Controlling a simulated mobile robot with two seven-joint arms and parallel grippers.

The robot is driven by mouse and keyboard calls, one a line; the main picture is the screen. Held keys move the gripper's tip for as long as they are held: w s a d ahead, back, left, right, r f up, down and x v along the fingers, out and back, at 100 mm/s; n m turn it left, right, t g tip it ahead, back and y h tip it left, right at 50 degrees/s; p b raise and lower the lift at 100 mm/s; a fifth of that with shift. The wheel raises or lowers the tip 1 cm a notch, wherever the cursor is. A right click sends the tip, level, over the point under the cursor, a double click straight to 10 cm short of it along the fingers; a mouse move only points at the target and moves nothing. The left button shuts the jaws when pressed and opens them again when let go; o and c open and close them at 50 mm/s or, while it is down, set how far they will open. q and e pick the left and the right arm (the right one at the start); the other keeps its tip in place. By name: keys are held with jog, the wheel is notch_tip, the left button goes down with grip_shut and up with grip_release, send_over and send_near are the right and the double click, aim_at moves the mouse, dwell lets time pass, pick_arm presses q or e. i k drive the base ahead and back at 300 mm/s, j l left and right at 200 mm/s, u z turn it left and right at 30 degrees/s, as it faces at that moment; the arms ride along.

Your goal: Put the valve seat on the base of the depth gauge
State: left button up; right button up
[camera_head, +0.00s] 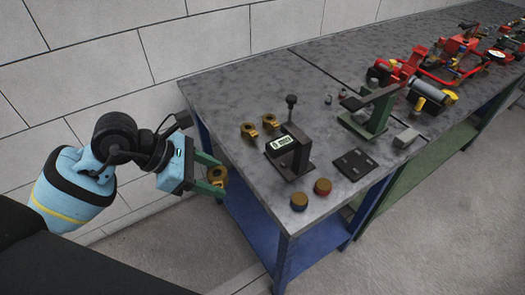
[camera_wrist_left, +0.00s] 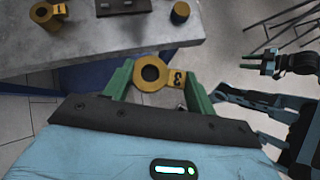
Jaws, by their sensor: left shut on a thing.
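The valve seat (camera_head: 217,175) is a gold ring with a side tab. My left gripper (camera_head: 212,177) is shut on it, off the table's left edge. In the left wrist view the valve seat (camera_wrist_left: 151,74) sits between the green fingertips (camera_wrist_left: 150,82), its hole facing the camera and a "3" on its tab. The depth gauge (camera_head: 288,143) stands on the table to the right, with a lit display, a black knob on top and a dark base (camera_head: 294,170). Part of my right arm, probably its gripper (camera_wrist_left: 265,63), shows in the left wrist view; its opening is unclear.
Two similar gold seats (camera_head: 249,130) (camera_head: 270,121) lie behind the gauge's left side. A black plate (camera_head: 356,164), a green stand (camera_head: 371,112) and red pump parts (camera_head: 455,55) lie farther right.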

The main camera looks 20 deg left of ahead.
aim_at(283, 159)
jog(key=i+j, duration=0.1)
jog(key=j, duration=0.35)
jog(key=i+j, duration=0.15)
jog(key=j, duration=0.3)
jog(key=i+j, duration=0.1)
jog(key=j, duration=0.3)
jog(key=i+j, duration=0.15)
jog(key=j, duration=0.3)
jog(key=i+j, duration=0.1)
jog(key=j, duration=0.35)
jog(key=z, duration=1.8)
jog(key=l, duration=0.35)
jog(key=i+l, duration=0.1)
jog(key=l, duration=0.25)
